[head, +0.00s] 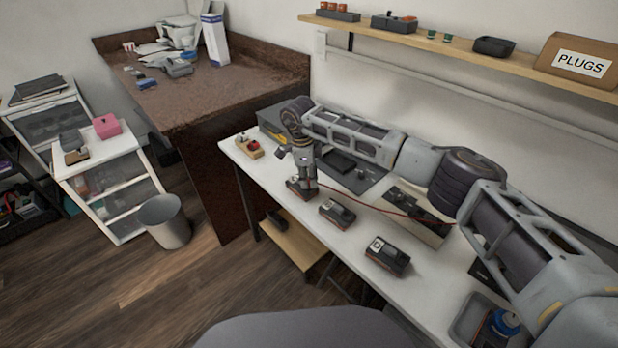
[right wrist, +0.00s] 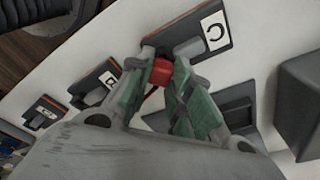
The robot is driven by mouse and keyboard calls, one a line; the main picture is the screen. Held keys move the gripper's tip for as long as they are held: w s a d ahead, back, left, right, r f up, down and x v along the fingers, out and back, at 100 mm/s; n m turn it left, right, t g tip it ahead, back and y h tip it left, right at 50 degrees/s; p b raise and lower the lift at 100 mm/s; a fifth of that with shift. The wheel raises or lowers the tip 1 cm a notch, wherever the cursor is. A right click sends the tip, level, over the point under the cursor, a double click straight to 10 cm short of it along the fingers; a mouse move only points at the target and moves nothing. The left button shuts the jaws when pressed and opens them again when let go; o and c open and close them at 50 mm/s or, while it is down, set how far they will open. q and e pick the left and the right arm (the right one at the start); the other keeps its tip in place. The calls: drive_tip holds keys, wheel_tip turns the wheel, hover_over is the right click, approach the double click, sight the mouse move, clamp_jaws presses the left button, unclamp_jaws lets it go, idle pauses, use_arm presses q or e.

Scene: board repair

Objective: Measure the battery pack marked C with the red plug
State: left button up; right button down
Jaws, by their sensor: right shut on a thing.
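Three dark battery packs with orange trim lie in a row on the white workbench. The pack marked C (right wrist: 190,35) is the far one; in the head view this pack (head: 293,185) is partly hidden by my right gripper (head: 303,180). In the right wrist view the green-padded fingers of the right gripper (right wrist: 163,82) are shut on the red plug (right wrist: 162,72). The plug is at the edge of pack C, by its dark socket part; I cannot tell how far it is in. A red cable (head: 370,208) runs from there across the bench. My left gripper is not in view.
The middle pack (head: 337,213) and near pack (head: 388,256) lie along the bench's front. A wooden block (head: 248,147) with a red piece stands at the far end. A grey tray (head: 462,322) is at the near end. A shelf holds a PLUGS box (head: 580,65).

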drive_tip(key=c, duration=0.9)
unclamp_jaws()
drive_tip(key=shift+c, duration=0.2)
drive_tip(key=shift+r+p, duration=0.8)
drive_tip(key=shift+r, duration=0.8)
idle(0.3)
drive_tip(key=shift+r+p, duration=1.5)
drive_tip(key=shift+r, duration=1.4)
wheel_tip(320, 180, up, 9)
drive_tip(key=p, duration=0.9)
drive_tip(key=shift+r+p, duration=0.55)
